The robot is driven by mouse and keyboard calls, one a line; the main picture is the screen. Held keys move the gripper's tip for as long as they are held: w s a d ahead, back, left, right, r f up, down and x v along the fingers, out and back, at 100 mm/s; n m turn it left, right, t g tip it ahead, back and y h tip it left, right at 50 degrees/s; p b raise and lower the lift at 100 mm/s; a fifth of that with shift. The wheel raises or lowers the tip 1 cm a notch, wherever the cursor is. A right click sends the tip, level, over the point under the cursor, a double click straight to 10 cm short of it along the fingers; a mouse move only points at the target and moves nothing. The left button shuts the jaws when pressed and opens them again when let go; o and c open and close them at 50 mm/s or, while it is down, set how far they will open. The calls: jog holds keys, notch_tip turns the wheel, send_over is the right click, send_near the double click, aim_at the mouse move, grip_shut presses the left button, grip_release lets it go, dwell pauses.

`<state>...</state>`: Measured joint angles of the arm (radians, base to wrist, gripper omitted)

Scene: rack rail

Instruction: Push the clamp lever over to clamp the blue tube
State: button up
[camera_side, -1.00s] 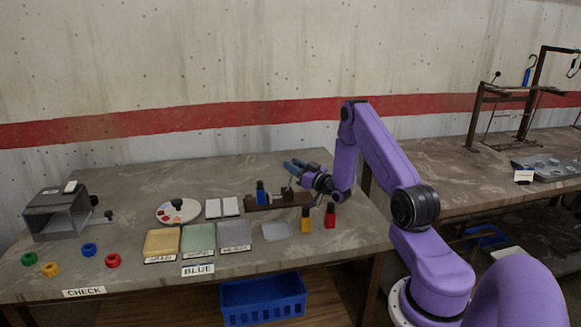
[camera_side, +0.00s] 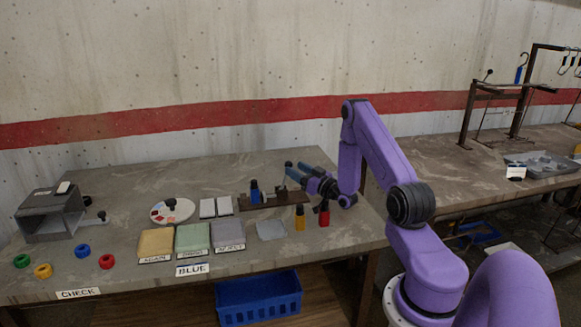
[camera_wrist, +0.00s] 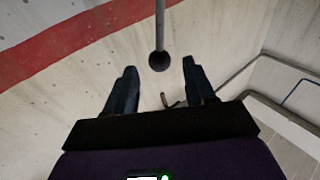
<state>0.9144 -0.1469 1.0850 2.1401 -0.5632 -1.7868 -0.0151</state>
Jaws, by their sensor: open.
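The blue tube (camera_side: 255,191) stands upright with a dark top at the left part of a brown rail base (camera_side: 290,199) in the side view. A small grey clamp part (camera_side: 282,189) stands to its right on the base. My gripper (camera_side: 289,168) is open above and to the right of the tube, apart from it. In the wrist view, a grey rod ending in a dark round knob (camera_wrist: 159,61) shows just beyond the gap between my open fingers (camera_wrist: 162,80). It looks like the clamp lever; contact cannot be told. The tube is not recognisable in the wrist view.
A yellow bottle (camera_side: 300,219) and a red bottle (camera_side: 324,214) stand in front of the base, close below my wrist. Coloured pads, a palette (camera_side: 172,211) and a grey box (camera_side: 52,213) lie left. The concrete wall is behind.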

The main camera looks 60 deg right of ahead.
notch_tip(320, 180, up, 7)
jog(key=shift+s, duration=0.15)
dwell(0.4)
